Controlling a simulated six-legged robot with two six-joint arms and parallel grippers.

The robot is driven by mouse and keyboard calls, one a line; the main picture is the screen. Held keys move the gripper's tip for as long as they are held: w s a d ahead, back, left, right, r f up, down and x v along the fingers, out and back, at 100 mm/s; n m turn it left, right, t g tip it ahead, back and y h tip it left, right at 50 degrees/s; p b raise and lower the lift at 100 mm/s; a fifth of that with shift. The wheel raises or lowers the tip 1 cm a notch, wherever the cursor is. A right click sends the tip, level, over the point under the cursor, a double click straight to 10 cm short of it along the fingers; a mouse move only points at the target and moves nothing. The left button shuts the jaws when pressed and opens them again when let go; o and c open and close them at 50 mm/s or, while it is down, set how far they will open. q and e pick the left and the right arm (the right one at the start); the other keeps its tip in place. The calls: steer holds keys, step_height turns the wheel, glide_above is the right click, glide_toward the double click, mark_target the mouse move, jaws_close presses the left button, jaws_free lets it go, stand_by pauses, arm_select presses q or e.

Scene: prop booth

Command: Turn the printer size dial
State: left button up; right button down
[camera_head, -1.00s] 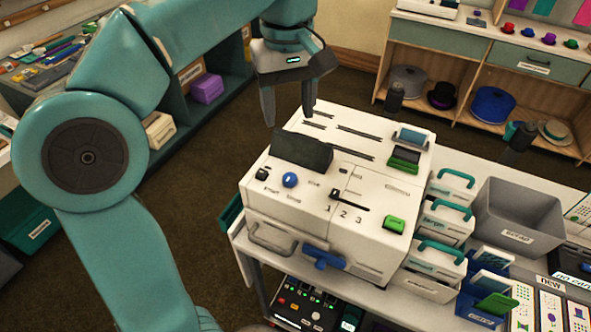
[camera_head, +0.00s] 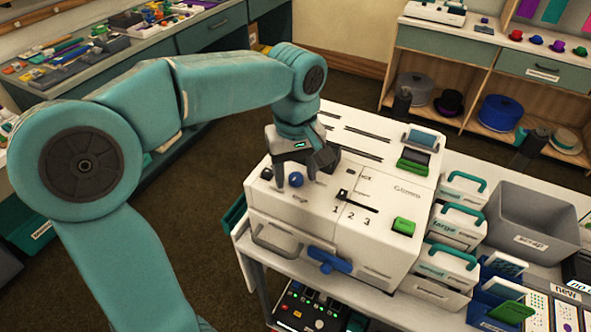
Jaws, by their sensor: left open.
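The white printer (camera_head: 370,245) stands on the table, with a round blue knob (camera_head: 295,180) on its top near the front left. A black knob (camera_head: 267,173) is to the left of it, and a slot with a small black slider (camera_head: 342,194) is to the right, marked 1, 2, 3. The label beside the blue knob is too small to read. My left gripper (camera_head: 296,180) is open and points down over the blue knob, one finger on each side. I cannot tell whether the fingers touch it. My right gripper is not in view.
A green button (camera_head: 404,226) is at the printer's front right, and a blue handle (camera_head: 329,260) sticks out of its front. White cases with teal handles (camera_head: 464,189) and a grey scrap bin (camera_head: 537,222) stand to the right.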

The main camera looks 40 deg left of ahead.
arm_select(q)
steer(key=shift+w+a, duration=0.1)
steer(key=shift+w, duration=0.05)
steer(key=shift+c, duration=1.3)
steer(key=c, duration=0.8)
steer(key=shift+m, duration=0.3)
steer(key=m+p, duration=0.1)
steer(key=m, duration=0.2)
steer(key=shift+m, duration=0.3)
steer(key=m, duration=0.4)
steer(key=shift+m+p, duration=0.3)
